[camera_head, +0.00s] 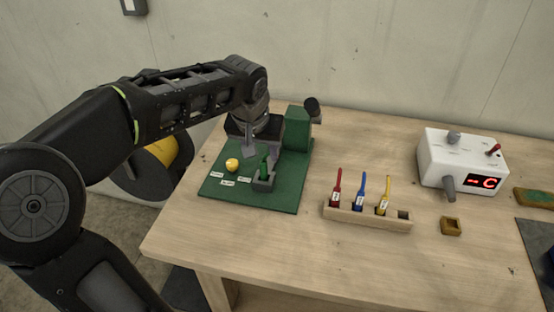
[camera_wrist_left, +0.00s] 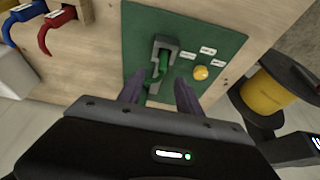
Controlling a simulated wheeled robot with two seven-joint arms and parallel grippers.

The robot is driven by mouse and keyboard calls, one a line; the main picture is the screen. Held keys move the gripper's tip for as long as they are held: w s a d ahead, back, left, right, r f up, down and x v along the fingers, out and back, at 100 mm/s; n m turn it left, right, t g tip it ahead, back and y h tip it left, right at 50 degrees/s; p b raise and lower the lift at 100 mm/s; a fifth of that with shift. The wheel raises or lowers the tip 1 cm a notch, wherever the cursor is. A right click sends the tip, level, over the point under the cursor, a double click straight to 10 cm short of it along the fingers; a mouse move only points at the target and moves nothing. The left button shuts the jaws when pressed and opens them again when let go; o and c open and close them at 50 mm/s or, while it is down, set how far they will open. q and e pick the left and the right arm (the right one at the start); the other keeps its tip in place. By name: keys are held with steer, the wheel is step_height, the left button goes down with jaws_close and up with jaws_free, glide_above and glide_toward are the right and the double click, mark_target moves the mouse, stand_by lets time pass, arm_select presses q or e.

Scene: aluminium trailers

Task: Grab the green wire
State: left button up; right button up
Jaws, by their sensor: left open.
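The green wire (camera_head: 264,164) stands in a small grey holder (camera_head: 264,182) on the green board (camera_head: 287,195). In the left wrist view the green wire (camera_wrist_left: 163,62) shows in its grey holder, ahead of and between the two fingers. My left gripper (camera_head: 256,156) is open and reaches down over the board, close to the wire. In the left wrist view its fingers (camera_wrist_left: 160,92) are spread on either side of the holder's near end. I cannot tell whether they touch it. My right gripper is not in view.
A wooden rack (camera_head: 367,218) holds red (camera_head: 337,187), blue (camera_head: 360,190) and yellow (camera_head: 383,195) wires. A yellow knob (camera_head: 232,165) sits on the board beside the holder. A white box with a red display (camera_head: 462,165) stands to the right. The table front is clear.

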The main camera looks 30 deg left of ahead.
mark_target(263, 163)
arm_select(q)
steer(key=shift+x, duration=1.2)
steer(key=shift+s+f, duration=0.15)
steer(key=p+x, duration=0.1)
steer(key=x, duration=0.4)
steer(key=shift+a, duration=0.15)
steer(key=shift+s, duration=0.1)
steer(key=shift+c, duration=0.4)
jaws_close()
